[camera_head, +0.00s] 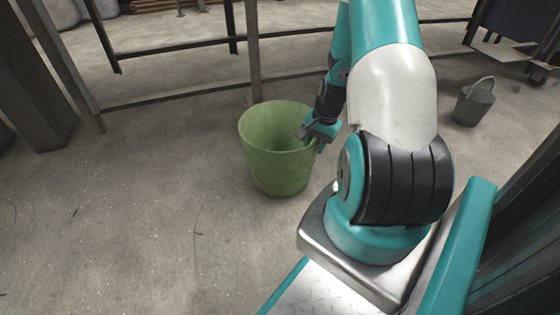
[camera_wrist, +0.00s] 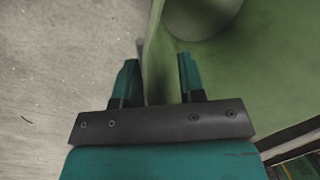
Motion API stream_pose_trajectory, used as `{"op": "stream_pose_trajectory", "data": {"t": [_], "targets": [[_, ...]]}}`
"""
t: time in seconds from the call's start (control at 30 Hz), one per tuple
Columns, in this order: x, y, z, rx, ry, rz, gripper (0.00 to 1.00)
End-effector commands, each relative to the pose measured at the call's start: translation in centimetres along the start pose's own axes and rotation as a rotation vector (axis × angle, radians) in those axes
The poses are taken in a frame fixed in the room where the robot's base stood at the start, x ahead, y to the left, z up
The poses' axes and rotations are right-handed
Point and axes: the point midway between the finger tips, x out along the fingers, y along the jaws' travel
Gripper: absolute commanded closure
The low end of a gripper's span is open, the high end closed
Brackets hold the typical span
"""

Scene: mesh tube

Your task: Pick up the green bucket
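The green bucket (camera_head: 275,172) stands upright on the concrete floor, its open top facing up. My gripper (camera_head: 312,138) is at the right side of its rim. In the wrist view the bucket (camera_wrist: 265,75) fills the right side, with its inside showing. My gripper (camera_wrist: 158,70) is open there, its two fingers apart. The bucket's wall runs between the fingers, one on the outer side and one on the inner side. A gap shows beside the right finger. I cannot tell whether the left finger touches the wall.
A small grey bucket (camera_head: 474,104) with a raised handle stands at the right. A dark metal railing (camera_head: 180,93) and a post (camera_head: 254,50) are close behind the green bucket. The floor (camera_head: 130,220) at the left and front is clear.

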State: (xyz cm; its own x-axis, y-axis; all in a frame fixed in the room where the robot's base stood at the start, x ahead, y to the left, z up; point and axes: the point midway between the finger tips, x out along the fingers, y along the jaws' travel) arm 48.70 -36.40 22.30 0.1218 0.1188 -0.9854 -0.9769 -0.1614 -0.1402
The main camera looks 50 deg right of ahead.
Motion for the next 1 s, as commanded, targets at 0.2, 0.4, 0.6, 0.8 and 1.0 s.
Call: {"op": "stream_pose_trajectory", "data": {"t": [0.2, 0.4, 0.6, 0.8, 1.0], "targets": [[-0.11, -0.02, 0.01, 0.0, 0.0, 0.0, 0.98], [-0.11, -0.03, 0.01, -0.001, 0.0, 0.0, 1.0], [-0.13, -0.05, 0.0, -0.001, 0.0, -0.001, 1.0], [-0.13, -0.06, 0.0, -0.001, 0.0, -0.001, 1.0], [-0.13, -0.06, 0.0, -0.001, 0.0, -0.001, 1.0]]}}
